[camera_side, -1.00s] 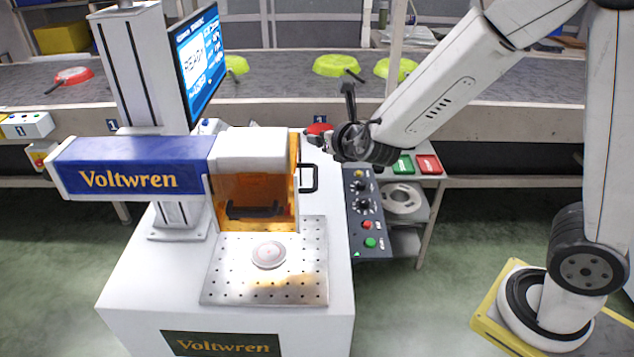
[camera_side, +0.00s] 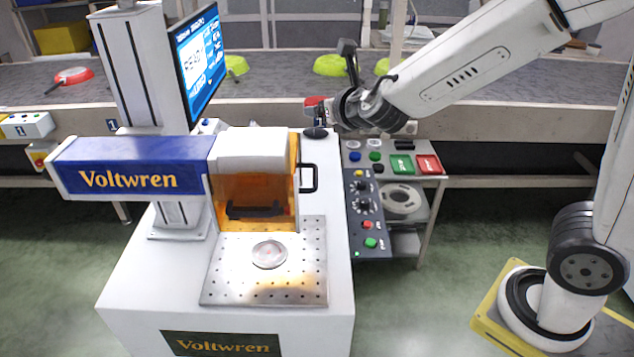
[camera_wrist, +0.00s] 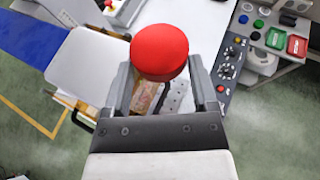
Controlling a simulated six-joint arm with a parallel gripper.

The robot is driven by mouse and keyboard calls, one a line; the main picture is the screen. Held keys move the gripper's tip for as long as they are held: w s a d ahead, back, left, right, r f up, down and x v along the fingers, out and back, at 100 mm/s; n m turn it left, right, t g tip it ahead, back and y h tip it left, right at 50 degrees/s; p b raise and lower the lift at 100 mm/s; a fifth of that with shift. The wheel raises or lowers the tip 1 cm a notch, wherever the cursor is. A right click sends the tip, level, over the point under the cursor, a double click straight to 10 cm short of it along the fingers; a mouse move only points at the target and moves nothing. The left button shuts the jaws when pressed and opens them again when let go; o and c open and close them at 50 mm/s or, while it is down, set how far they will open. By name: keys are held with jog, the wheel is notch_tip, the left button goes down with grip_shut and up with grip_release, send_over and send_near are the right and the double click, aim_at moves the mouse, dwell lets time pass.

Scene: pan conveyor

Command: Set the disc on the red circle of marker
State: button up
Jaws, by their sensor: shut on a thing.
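A pale grey metal disc (camera_side: 269,254) lies flat near the middle of the perforated plate (camera_side: 225,285) of the Voltwren marker (camera_side: 130,178). No clear red circle shows on the plate or disc now. My gripper (camera_side: 322,108) is well above and behind the plate, over the rear right corner of the machine top. It is shut on a red round-topped piece (camera_side: 315,101), which fills the space between the fingers in the wrist view (camera_wrist: 159,52). The underside of this piece is hidden. The disc is not visible in the wrist view.
The amber shield (camera_side: 255,195) overhangs the plate's rear. Pans stand on the conveyor (camera_side: 285,80) behind.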

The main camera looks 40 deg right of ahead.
jog(key=s+a, duration=1.3)
notch_tip(320, 180, down, 26)
jog(key=shift+w+a+m+h, duration=0.2)
jog(key=shift+m+h, duration=0.1)
jog(key=shift+h, duration=0.1)
dwell(0.6)
jog(key=w+a+f, duration=0.1)
jog(key=w+f, duration=0.1)
jog(key=w, duration=0.2)
jog(key=w+a+f, duration=0.1)
jog(key=w+f, duration=0.2)
jog(key=w, duration=0.1)
jog(key=w+a+f, duration=0.1)
jog(key=w+f, duration=0.2)
jog(key=w, duration=0.1)
jog(key=shift+w+a+f, duration=0.15)
jog(key=shift+a+f, duration=0.1)
jog(key=shift+a, duration=0.05)
jog(key=shift+w+a+f, duration=0.1)
jog(key=shift+w+f, duration=0.2)
jog(key=shift+f, duration=0.05)
